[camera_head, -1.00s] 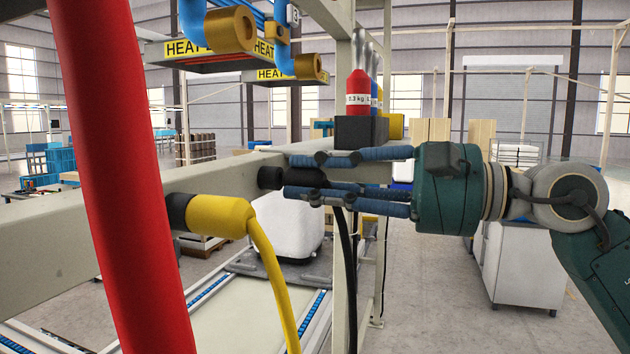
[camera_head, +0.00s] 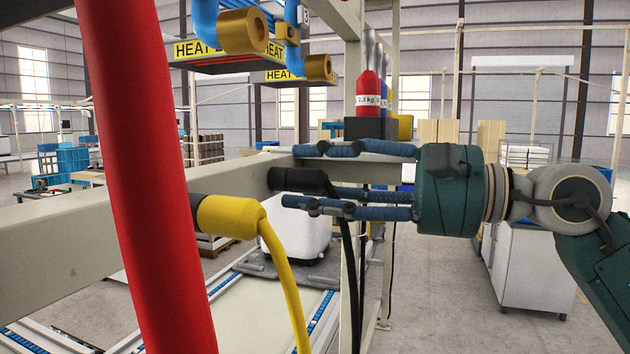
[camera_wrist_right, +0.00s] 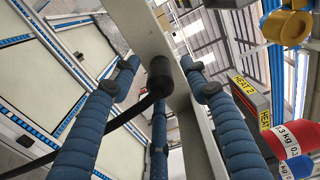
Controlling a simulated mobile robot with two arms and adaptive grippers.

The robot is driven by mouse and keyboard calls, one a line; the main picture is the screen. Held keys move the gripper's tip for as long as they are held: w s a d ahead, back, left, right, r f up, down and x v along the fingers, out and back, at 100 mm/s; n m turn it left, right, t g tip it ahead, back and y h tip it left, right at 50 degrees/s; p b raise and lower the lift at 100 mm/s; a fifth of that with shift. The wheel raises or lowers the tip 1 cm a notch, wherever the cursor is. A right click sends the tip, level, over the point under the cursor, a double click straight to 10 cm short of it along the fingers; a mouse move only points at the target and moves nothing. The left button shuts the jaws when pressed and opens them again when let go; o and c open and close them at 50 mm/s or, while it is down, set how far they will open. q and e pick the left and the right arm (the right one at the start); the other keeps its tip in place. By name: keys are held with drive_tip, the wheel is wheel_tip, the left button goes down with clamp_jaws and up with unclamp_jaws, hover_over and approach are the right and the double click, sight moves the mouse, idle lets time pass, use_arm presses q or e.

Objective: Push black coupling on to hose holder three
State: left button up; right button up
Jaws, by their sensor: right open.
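The black coupling (camera_head: 303,181) sits at the side of the beige beam, in line with a black holder end, with no clear gap between them. A black hose (camera_head: 351,262) hangs down from it. It also shows in the right wrist view (camera_wrist_right: 160,72), end against the beam. My right gripper (camera_head: 296,177) is open, with its blue fingers above and below the coupling. Whether any finger touches it is unclear. The number on this holder cannot be read. My left gripper is not in view.
A yellow coupling (camera_head: 228,215) with a yellow hose is on the same beam (camera_head: 60,232), to the left. A large red cylinder (camera_head: 145,170) crosses the left foreground. A red bottle (camera_head: 367,95) stands in a dark rack behind my upper finger. Heater panels (camera_head: 225,50) hang above.

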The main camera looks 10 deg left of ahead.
drive_tip(key=s+d, duration=0.2)
drive_tip(key=d, duration=0.9)
drive_tip(key=shift+s+d, duration=0.2)
drive_tip(key=shift+d, duration=0.15)
